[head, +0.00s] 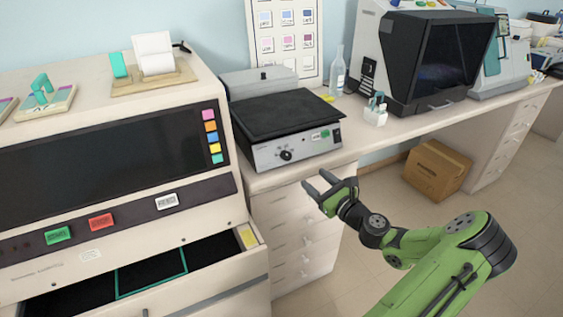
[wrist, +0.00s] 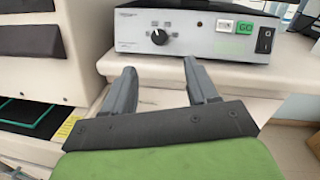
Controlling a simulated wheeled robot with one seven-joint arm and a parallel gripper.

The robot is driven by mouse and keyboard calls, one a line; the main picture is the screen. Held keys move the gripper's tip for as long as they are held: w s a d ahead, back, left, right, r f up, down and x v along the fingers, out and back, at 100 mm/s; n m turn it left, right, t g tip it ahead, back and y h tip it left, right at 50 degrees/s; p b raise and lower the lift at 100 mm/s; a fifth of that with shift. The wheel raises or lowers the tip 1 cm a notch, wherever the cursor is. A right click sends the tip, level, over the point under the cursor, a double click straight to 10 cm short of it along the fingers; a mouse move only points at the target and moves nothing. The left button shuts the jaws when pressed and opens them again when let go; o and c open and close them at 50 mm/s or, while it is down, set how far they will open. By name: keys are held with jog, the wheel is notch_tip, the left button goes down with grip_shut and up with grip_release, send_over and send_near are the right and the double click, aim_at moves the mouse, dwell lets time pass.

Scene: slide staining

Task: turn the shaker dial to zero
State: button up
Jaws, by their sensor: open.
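The shaker (head: 290,125) stands on the bench right of the large staining machine, with a black platform on top and a silver front panel. Its dial (head: 286,155) is a black round knob on the left of that panel. The dial also shows in the wrist view (wrist: 159,37), with a white mark on it and scale marks around it; the numbers are too small to read. My gripper (head: 316,186) is open and empty, in front of and below the panel, apart from the dial. In the wrist view its two fingers (wrist: 160,78) point toward the panel, below the dial.
The staining machine (head: 110,130) stands close on the left, its drawer (head: 215,275) pulled out. On the shaker panel are a green GO button (wrist: 245,28) and a black switch (wrist: 265,40). A bottle (head: 338,72) and small white holder (head: 375,115) stand to the right. A cardboard box (head: 436,170) is on the floor.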

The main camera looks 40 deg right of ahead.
aim_at(289, 157)
jog(key=w, duration=0.4)
jog(key=w+d+b, duration=0.1)
jog(key=w, duration=0.3)
jog(key=w+d, duration=0.1)
jog(key=w, duration=0.4)
jog(key=shift+d+b, duration=0.15)
jog(key=shift+b, duration=0.2)
jog(key=c, duration=1)
jog(key=shift+c, duration=0.2)
jog(key=shift+n, duration=0.5)
jog(key=n+y+p, duration=0.1)
jog(key=n, duration=0.1)
jog(key=n+y+p, duration=0.1)
jog(key=n+y, duration=0.1)
jog(key=n, duration=0.1)
jog(key=shift+d+r+n+g+p, duration=0.1)
jog(key=shift+n+g+p, duration=0.2)
jog(key=shift+g, duration=0.1)
jog(key=n+g+y+p, duration=0.1)
jog(key=n, duration=0.4)
jog(key=shift+n+g+y, duration=0.3)
jog(key=o, duration=1)
